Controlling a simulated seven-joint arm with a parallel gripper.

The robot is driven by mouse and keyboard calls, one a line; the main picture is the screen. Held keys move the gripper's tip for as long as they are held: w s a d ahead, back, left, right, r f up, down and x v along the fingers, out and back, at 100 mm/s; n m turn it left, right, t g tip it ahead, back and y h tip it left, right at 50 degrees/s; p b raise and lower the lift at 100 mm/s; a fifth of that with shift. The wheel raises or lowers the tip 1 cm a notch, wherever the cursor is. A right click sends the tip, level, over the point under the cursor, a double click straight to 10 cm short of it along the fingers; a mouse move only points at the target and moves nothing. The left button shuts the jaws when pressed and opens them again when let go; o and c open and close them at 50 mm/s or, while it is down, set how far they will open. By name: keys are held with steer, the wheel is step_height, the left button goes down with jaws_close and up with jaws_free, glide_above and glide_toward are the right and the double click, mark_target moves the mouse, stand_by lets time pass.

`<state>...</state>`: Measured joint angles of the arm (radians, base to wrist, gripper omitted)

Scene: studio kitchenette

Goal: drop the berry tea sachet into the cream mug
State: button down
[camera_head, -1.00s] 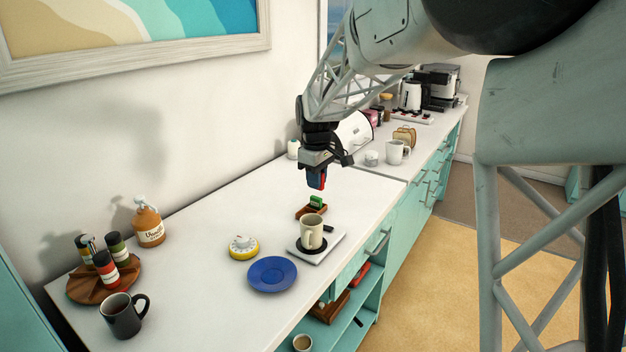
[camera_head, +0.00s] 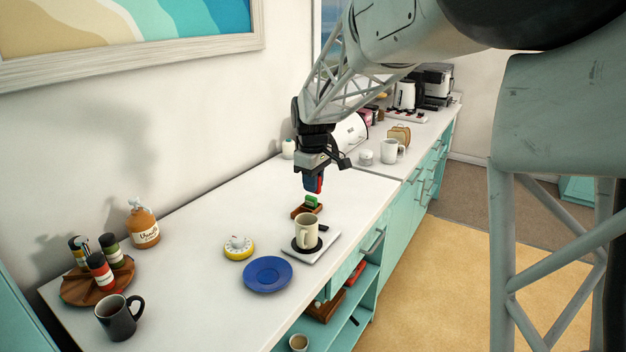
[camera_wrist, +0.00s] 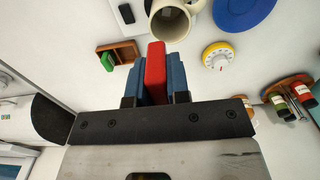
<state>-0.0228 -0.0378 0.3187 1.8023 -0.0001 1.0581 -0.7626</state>
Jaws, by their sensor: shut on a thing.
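My gripper (camera_head: 313,184) is shut on a red sachet, the berry tea sachet (camera_wrist: 155,72), which sits between the blue fingers in the wrist view. It is held in the air above the counter. The cream mug (camera_head: 306,231) stands upright on a black round pad on a pale flat base (camera_head: 322,246). In the head view the gripper is above and behind the mug. The mug also shows at the top of the wrist view (camera_wrist: 171,26), ahead of the sachet.
A wooden holder (camera_head: 298,212) with a green sachet (camera_head: 311,201) is behind the mug. A blue plate (camera_head: 267,275) and a yellow-rimmed timer (camera_head: 238,249) lie left of it. A dark mug (camera_head: 117,316), a syrup bottle (camera_head: 142,225) and a wooden tray (camera_head: 72,293) with jars stand further left.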

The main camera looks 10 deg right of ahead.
steer(key=shift+f, duration=2.55)
steer(key=c, duration=1)
jaws_free()
steer(key=shift+r, duration=0.1)
steer(key=shift+r, duration=3.8)
steer(key=shift+s, duration=0.1)
